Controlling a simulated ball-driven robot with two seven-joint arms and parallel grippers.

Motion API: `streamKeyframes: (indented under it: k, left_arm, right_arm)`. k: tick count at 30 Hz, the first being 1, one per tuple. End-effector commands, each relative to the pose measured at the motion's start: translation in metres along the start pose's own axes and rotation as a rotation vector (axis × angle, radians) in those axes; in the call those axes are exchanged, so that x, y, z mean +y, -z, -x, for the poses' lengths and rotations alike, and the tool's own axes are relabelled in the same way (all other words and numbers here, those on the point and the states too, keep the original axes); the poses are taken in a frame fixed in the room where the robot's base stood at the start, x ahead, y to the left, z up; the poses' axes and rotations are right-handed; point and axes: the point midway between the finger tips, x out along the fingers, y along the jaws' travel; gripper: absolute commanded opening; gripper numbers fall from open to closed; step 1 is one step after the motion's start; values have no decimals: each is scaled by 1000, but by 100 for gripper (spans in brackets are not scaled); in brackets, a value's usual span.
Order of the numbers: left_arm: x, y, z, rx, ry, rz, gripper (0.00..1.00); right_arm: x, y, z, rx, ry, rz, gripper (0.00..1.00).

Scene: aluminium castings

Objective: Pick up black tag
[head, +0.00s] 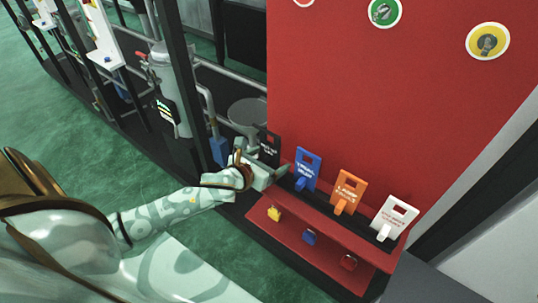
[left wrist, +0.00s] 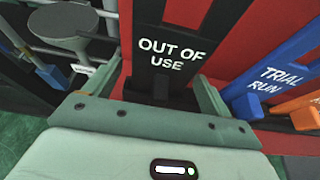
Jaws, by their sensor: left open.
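The black tag (head: 268,147) stands at the left end of the red shelf's row of tags. In the left wrist view the black tag (left wrist: 172,48) reads "OUT OF USE". My left gripper (head: 261,171) is open at the tag's lower part. In the left wrist view, one finger of the left gripper (left wrist: 162,84) is on each side of the tag, with gaps showing. The tag's lower end is partly hidden behind the gripper. My right gripper is not in view.
A blue "TRIAL RUN" tag (head: 307,167) stands close to the right of the gripper. An orange tag (head: 348,190) and a white tag (head: 393,216) follow along the red shelf (head: 330,222). A red panel (head: 390,110) rises behind. Dark posts and pipes stand left.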

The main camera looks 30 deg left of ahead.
Motion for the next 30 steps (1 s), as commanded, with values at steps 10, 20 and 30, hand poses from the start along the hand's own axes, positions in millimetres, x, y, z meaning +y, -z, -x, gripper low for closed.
streamKeyframes:
  k: [10, 20, 30]
  left_arm:
    - [0, 0, -22, 1, 1, 0, 84]
    - [0, 0, -22, 1, 1, 1, 35]
    - [0, -20, -14, -3, 2, -2, 35]
  right_arm:
    - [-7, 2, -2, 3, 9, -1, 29]
    - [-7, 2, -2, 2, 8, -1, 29]
    - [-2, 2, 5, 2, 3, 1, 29]
